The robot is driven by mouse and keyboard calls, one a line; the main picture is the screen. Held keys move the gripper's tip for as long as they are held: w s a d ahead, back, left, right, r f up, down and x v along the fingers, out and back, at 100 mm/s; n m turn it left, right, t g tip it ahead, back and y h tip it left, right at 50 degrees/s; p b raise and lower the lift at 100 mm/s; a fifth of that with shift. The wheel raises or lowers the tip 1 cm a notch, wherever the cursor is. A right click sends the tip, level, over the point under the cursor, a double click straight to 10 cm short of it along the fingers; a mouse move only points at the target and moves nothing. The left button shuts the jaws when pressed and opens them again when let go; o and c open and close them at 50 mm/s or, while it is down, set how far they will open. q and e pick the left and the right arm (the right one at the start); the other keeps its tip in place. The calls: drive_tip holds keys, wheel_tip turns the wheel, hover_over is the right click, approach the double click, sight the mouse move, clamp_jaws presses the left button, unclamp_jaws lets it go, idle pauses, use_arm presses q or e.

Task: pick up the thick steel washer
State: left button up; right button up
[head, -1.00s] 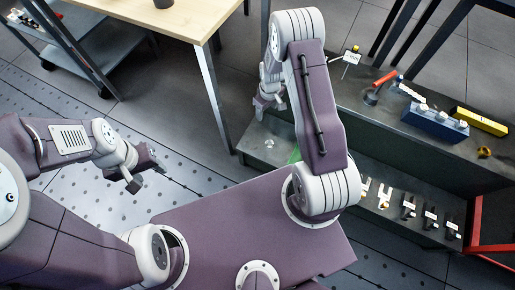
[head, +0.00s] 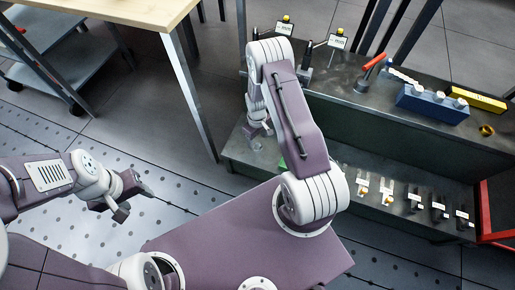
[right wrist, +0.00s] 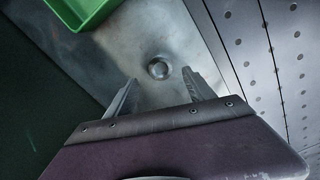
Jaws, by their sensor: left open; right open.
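The thick steel washer (right wrist: 158,68) is a small round grey metal piece lying on a bare metal shelf (right wrist: 165,30) in the right wrist view. My right gripper (right wrist: 160,80) is open, its two fingertips on either side of the washer in that picture. Nothing is between the jaws that I can see as held; the height above the shelf is hard to tell. In the head view my right gripper (head: 258,130) hangs over the left end of the lower shelf. My left gripper (head: 132,198) is open and empty over the perforated floor at the left.
A green bin (right wrist: 85,8) stands on the shelf close to the washer. The upper shelf carries a blue block (head: 432,104), a yellow block (head: 476,99) and a red-handled tool (head: 372,66). Several small labelled parts line the lower shelf at right. A wooden table (head: 120,12) stands upper left.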

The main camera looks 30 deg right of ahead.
sight(257, 147)
wheel_tip(257, 147, down, 4)
drive_tip(key=shift+f+b, duration=0.1)
drive_tip(key=shift+b, duration=0.95)
drive_tip(key=shift+c, duration=0.5)
clamp_jaws()
drive_tip(key=r+p, duration=0.1)
drive_tip(key=r, duration=0.1)
drive_tip(key=r+p, duration=0.1)
drive_tip(key=p, duration=0.1)
drive_tip(key=s+r+p, duration=0.1)
drive_tip(key=r, duration=0.1)
drive_tip(key=shift+r, duration=0.3)
use_arm(q)
wheel_tip(257, 147, up, 6)
drive_tip(key=p, duration=0.5)
use_arm(e)
drive_tip(key=s+d+r, duration=0.2)
drive_tip(key=s+r, duration=0.3)
drive_tip(key=s, duration=0.5)
drive_tip(key=shift+s+r, duration=0.25)
drive_tip(key=shift+r, duration=0.1)
